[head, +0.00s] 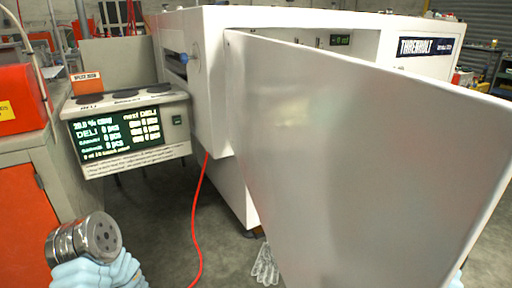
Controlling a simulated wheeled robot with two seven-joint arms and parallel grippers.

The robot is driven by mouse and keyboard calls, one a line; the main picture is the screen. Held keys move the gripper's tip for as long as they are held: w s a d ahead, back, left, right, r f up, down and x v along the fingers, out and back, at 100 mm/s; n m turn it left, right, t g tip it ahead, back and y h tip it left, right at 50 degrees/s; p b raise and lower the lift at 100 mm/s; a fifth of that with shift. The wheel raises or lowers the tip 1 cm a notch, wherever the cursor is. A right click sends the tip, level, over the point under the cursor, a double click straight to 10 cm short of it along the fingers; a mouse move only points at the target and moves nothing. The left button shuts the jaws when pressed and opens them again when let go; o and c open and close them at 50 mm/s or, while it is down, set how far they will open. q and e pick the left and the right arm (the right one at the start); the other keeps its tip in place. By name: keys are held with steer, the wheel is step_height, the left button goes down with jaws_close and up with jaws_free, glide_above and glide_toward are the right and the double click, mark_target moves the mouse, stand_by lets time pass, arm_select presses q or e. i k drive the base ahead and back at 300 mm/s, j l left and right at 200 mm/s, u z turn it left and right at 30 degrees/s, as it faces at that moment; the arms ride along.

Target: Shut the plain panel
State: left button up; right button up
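The plain panel (365,150) is a large, smooth, white, blank door on the front of the white machine (290,18). It stands swung open towards me and fills the right half of the head view. Its left edge meets the machine near the middle of the view, and its free edge reaches the right side. It hides much of the machine's front. A silver and pale blue part of my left arm shows at the lower left, apart from the panel. A small pale blue piece shows at the bottom right, partly behind the panel. I see no fingertips of either gripper.
A control unit with a lit display (117,132) juts out left of the panel. A red hose (198,225) hangs to the grey floor. A clear, crumpled glove (265,264) lies on the floor beside the panel. An orange-fronted cabinet (28,222) stands at the left.

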mark_target(356, 173)
steer(key=k+j+z, duration=0.3)
steer(key=z, duration=0.15)
steer(key=k+j+z, duration=0.3)
steer(key=z, duration=0.15)
steer(key=k+j+z, duration=0.25)
steer(key=k+z, duration=0.15)
